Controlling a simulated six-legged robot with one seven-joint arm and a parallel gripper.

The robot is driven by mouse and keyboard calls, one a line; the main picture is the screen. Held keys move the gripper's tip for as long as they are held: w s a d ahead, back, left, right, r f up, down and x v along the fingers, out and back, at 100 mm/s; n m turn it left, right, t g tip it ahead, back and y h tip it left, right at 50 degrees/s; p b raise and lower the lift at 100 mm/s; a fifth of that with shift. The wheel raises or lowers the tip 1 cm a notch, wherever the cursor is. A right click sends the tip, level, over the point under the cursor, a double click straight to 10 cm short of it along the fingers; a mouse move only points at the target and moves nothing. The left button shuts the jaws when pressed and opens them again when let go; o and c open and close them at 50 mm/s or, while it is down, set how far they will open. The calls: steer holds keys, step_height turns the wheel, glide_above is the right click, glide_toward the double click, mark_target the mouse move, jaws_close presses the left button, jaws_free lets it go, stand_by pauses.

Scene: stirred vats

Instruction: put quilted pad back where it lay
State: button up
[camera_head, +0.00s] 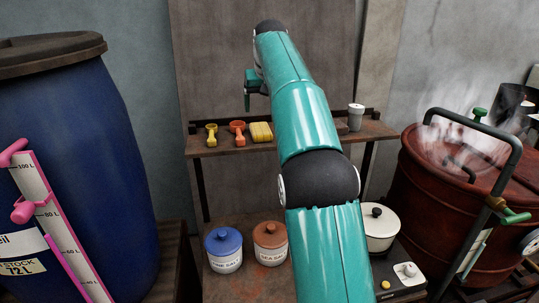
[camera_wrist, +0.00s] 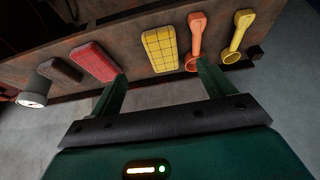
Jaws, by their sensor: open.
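A yellow pad with a quilted grid (camera_wrist: 160,48) lies flat on the brown shelf (camera_wrist: 122,27) in the wrist view. It also shows in the head view (camera_head: 261,132), left of my arm. A red textured pad (camera_wrist: 95,61) and a dark brown pad (camera_wrist: 62,69) lie beside it; my arm covers the red one in the head view. My gripper (camera_wrist: 162,72) is open and empty, its two fingers pointing at the shelf on either side of the yellow pad. In the head view my gripper (camera_head: 254,81) is partly hidden behind my arm, above the shelf.
An orange scoop (camera_wrist: 195,40) and a yellow scoop (camera_wrist: 238,37) lie close to the yellow pad. A grey-white cup (camera_head: 356,117) stands at the shelf's right end. Lidded jars (camera_head: 223,253) and a pot (camera_head: 380,230) stand lower. A steaming red vat (camera_head: 440,190) is right, a blue barrel (camera_head: 75,150) left.

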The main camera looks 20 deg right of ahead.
steer(key=s+a+n, duration=0.1)
steer(key=s+a, duration=0.4)
steer(key=s, duration=0.5)
steer(key=s+a, duration=0.4)
steer(key=s, duration=0.7)
steer(key=s+a+f, duration=0.2)
steer(key=s+f, duration=0.6)
steer(key=s, duration=0.2)
steer(key=s+a+f+n+t+y, duration=0.1)
steer(key=s+a+f, duration=0.2)
steer(key=s+f, duration=0.5)
steer(key=shift+s+a, duration=0.15)
steer(key=shift+s, duration=1.1)
